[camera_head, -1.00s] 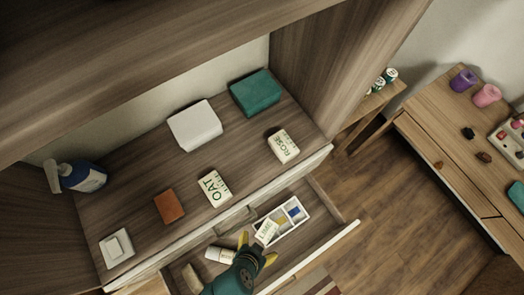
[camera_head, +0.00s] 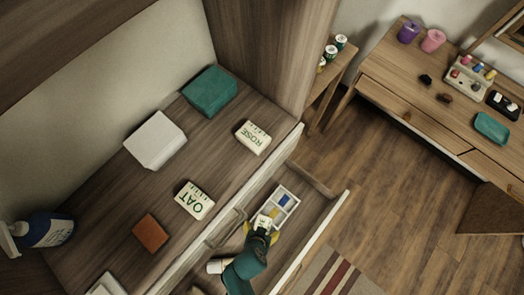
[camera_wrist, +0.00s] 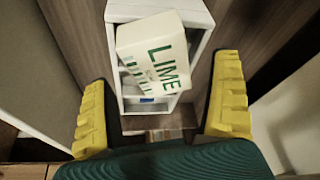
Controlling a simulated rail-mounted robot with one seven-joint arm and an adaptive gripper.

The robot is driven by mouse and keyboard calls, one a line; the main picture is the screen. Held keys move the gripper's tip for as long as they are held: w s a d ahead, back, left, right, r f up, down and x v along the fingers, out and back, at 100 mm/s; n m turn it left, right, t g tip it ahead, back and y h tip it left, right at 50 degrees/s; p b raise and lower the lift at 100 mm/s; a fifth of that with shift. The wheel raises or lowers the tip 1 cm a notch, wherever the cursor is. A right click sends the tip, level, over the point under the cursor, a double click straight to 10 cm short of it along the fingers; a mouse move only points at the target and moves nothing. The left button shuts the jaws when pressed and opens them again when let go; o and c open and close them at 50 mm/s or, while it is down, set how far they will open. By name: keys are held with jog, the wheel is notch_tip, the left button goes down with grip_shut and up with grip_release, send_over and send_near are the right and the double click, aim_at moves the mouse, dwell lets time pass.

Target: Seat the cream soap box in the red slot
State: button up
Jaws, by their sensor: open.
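A cream soap box with green LIME lettering (camera_wrist: 155,52) lies tilted over the white divided tray (camera_wrist: 112,55) in the wrist view. In the head view the same box (camera_head: 267,218) is at the near end of the tray (camera_head: 296,193), inside the open drawer. In the head view my gripper (camera_head: 260,234) is right beside the box.
Cream boxes marked OAT (camera_head: 194,200) and ROSE (camera_head: 253,137), a brown block (camera_head: 150,233), a white block (camera_head: 155,140) and a teal block (camera_head: 210,91) sit on the counter above. The drawer front (camera_head: 318,232) borders the space.

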jog(key=x, duration=0.3)
jog(key=shift+a+r, duration=0.1)
jog(key=c, duration=1.3)
